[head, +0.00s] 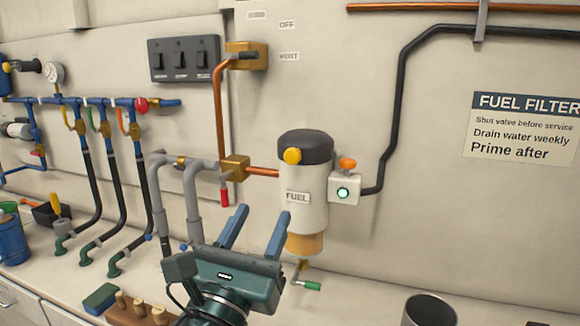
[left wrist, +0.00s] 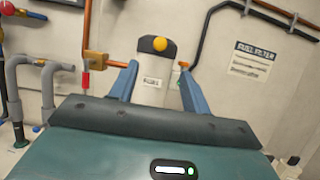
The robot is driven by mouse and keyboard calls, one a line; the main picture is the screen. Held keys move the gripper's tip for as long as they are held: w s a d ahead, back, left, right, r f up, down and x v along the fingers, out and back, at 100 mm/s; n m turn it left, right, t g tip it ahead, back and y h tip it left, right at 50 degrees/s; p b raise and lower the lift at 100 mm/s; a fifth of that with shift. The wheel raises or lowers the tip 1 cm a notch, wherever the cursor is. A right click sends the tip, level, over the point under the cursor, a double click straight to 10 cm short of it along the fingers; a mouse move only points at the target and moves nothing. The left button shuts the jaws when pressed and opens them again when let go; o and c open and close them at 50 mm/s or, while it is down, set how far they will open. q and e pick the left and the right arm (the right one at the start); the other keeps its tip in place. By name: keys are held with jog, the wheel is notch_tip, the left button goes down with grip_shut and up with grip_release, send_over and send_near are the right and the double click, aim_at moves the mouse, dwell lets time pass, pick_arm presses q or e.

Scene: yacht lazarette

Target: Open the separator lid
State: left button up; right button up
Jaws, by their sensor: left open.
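The fuel separator (head: 305,195) is a white canister on the wall with a "FUEL" label and an amber bowl at its bottom. Its dark lid (head: 305,146) sits on top, with a yellow knob (head: 291,155) on the front; the lid looks closed. In the left wrist view the lid (left wrist: 157,52) and its yellow knob (left wrist: 160,44) show ahead, between the fingers. My left gripper (head: 256,225) is open and empty, in front of and below the canister, fingers pointing toward it. It also shows in the left wrist view (left wrist: 155,85). My right gripper is not in view.
A white box with a green light (head: 343,190) and an orange knob (head: 347,163) adjoins the canister's right side. Copper and grey pipes with a red-handled valve (head: 225,197) stand to its left. A green-handled drain (head: 307,286) hangs below. A metal cup (head: 430,311) stands on the counter.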

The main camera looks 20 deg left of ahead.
aim_at(291, 158)
pick_arm(q)
jog(key=b+x, duration=0.6)
jog(key=x, duration=0.6)
jog(key=shift+w, duration=0.1)
jog(key=shift+w+r, duration=0.1)
jog(key=shift+w, duration=0.3)
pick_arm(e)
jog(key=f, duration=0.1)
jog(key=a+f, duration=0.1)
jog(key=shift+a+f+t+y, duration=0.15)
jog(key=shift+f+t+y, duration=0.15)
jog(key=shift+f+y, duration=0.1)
pick_arm(q)
grip_shut()
